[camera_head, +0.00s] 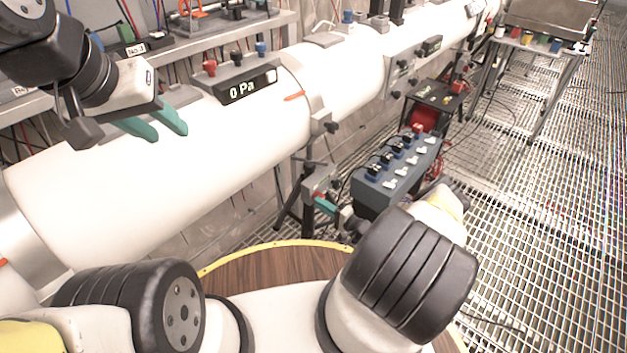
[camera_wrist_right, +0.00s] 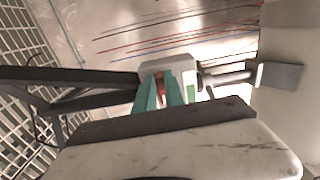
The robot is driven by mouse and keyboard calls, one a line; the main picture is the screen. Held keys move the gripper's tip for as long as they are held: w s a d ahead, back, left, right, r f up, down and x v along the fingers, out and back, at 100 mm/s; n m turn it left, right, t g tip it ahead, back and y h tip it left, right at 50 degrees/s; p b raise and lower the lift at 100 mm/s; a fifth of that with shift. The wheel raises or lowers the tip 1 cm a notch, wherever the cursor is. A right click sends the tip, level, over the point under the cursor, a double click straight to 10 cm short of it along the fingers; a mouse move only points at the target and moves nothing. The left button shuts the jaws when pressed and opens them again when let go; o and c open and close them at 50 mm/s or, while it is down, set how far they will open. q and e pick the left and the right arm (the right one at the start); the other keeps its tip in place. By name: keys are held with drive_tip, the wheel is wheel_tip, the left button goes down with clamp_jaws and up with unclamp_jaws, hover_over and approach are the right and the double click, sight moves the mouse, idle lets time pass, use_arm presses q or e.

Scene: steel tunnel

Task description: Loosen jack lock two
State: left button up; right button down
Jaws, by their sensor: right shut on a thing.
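A jack on dark tripod legs stands under the white pipe (camera_head: 215,140); its grey head (camera_head: 318,180) shows in the head view, and part of it (camera_wrist_right: 172,66) in the right wrist view. My right gripper (camera_head: 325,206) is at this head, its teal fingers close together. In the right wrist view, the right gripper's fingers (camera_wrist_right: 160,92) are shut around a small red part, the jack lock (camera_wrist_right: 160,84), mostly hidden between them. My left gripper (camera_head: 156,122) is open and empty over the pipe at the upper left, its two teal fingers apart.
A blue-grey box with switches (camera_head: 396,172) stands close to the right of the jack. A wooden round top with yellow rim (camera_head: 275,258) is below. The grating floor (camera_head: 545,200) is clear at right.

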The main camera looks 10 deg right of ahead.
idle(0.4)
drive_tip(key=c, duration=1.4)
unclamp_jaws()
drive_tip(key=shift+c, duration=0.2)
drive_tip(key=v, duration=0.8)
